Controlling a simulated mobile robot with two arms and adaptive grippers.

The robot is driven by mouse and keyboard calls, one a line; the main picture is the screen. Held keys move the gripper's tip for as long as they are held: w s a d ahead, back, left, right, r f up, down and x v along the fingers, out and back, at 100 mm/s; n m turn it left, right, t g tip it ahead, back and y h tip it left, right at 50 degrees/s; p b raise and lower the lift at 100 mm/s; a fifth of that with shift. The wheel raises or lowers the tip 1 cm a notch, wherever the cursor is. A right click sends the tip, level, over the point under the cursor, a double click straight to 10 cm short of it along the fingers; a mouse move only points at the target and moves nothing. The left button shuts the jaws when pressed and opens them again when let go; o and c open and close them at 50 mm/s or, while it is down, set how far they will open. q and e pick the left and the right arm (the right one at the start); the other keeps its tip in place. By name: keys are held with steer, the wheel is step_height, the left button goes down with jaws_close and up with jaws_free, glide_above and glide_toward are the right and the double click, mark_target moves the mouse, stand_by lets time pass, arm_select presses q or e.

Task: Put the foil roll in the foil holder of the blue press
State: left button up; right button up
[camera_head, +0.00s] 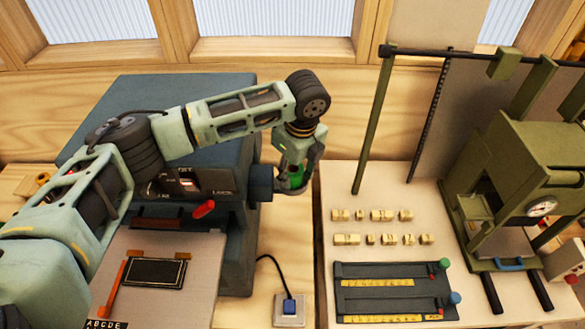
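The blue press (236,135) is a dark blue-grey machine left of the middle, partly hidden behind my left arm. A short dark blue cylinder (262,183) sticks out from its right side. I cannot tell whether this is the foil holder. My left gripper (294,186) points down just right of this cylinder. My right gripper is not in view.
A green press (520,170) with a gauge stands at the right. Several small brass pieces (381,215) and a dark tray (395,292) lie on the pale bench. A red-handled lever (203,209) juts from the blue press.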

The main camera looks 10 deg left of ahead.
mark_target(298, 172)
arm_select(q)
steer(key=o, duration=0.3)
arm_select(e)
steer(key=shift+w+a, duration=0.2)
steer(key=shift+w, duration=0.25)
arm_select(q)
steer(key=shift+r, duration=0.2)
steer(key=shift+r+b, duration=0.3)
step_height(298, 172, up, 11)
steer(key=d+b, duration=0.1)
steer(key=b, duration=0.3)
steer(key=shift+s+d, duration=0.25)
steer(key=shift+s, duration=0.2)
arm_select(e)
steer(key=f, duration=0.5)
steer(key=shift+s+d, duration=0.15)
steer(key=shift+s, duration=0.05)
